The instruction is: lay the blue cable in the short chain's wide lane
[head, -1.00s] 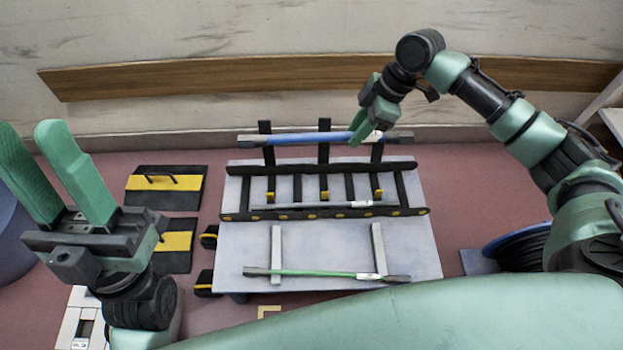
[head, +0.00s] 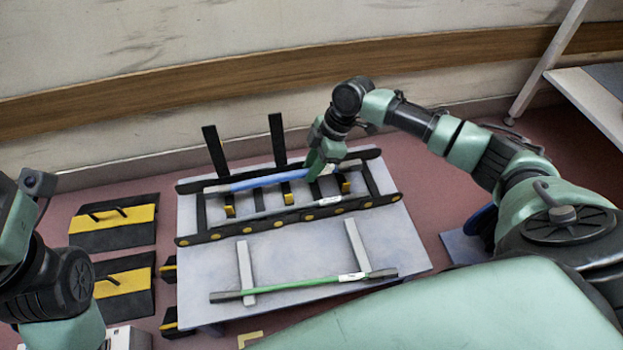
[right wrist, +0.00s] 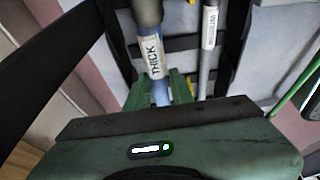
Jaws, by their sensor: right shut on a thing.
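The blue cable (head: 262,181) has grey ends and lies along the back lane of the black chain (head: 215,236), between the back rail and the yellow-tipped dividers (head: 288,192). I cannot tell whether it touches the lane floor. My right gripper (head: 318,168) is shut on the blue cable near its right end. In the right wrist view the fingers (right wrist: 160,90) close around the cable beside a label (right wrist: 152,52) reading THICK. A thin grey-white cable (head: 278,211) lies in the chain's front lane. My left gripper (head: 18,218) is partly cut off at the left edge.
The chain stands on a pale table (head: 205,275). A green cable (head: 300,285) rests across two light bars in front. Two dark posts (head: 277,138) rise behind the chain. Black-and-yellow plates (head: 115,220) lie on the floor at left. A shelf (head: 590,95) stands at right.

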